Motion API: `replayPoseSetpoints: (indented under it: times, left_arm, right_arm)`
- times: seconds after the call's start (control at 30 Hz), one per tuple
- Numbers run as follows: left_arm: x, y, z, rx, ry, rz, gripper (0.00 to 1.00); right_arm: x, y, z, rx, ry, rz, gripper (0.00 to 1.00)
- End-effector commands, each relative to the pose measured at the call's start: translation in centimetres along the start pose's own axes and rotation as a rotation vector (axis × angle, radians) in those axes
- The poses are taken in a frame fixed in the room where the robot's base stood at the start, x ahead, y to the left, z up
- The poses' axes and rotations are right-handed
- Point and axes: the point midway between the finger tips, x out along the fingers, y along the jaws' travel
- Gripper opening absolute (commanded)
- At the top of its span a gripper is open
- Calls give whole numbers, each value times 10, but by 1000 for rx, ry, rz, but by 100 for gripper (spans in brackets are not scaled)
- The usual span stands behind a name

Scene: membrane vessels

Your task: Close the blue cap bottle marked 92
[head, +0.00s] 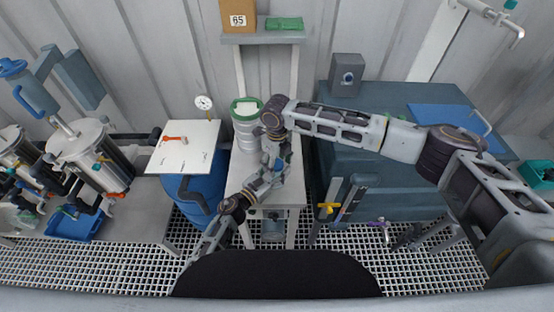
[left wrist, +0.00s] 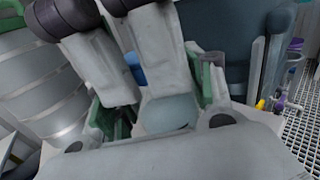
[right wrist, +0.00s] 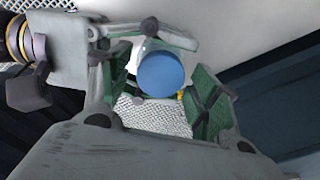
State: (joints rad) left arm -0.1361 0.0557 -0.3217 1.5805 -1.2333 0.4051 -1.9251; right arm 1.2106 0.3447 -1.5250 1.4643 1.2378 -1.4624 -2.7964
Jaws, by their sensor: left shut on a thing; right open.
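The bottle (right wrist: 150,46) is small and translucent; its blue cap (right wrist: 160,74) faces the right wrist camera. My left gripper (head: 268,176) is shut on the bottle and holds it over the narrow white table (head: 240,172). My right gripper (head: 277,150) is above it with fingers open around the cap, with a gap visible to the right finger in the right wrist view. In the left wrist view the bottle (left wrist: 168,113) is between the left fingers, and part of the blue cap (left wrist: 137,72) shows behind the right gripper. Whether the cap is seated is hidden, and no number is readable.
A metal canister (head: 246,130) with a green rim stands at the table's back left. A shelf (head: 262,38) with a box marked 65 is behind. A white board (head: 190,150) on a blue drum is left; a large teal cabinet (head: 380,150) is close on the right.

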Motion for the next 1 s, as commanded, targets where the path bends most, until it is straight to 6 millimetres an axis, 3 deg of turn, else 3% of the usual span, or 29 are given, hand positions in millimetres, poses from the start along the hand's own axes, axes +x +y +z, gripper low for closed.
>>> replayPoseSetpoints:
  times: [0.23, 0.57, 0.6, 0.73, 1.0]
  left_arm:
    - [0, 0, 1, 0, -1, 0, 0]
    - [0, 0, 1, 0, -2, 0, 0]
    - [0, 0, 1, 0, -2, 0, 0]
    - [0, 0, 1, 0, -2, 0, 0]
    - [0, 0, 1, 0, -1, 0, 0]
  right_arm:
    - [0, 0, 0, 0, 0, 0, 59]
    - [0, 0, 0, 0, 0, 0, 17]
    - [0, 0, 0, 0, 0, 0, 46]
    - [0, 0, 0, 0, 0, 0, 62]
    - [0, 0, 0, 0, 0, 0, 65]
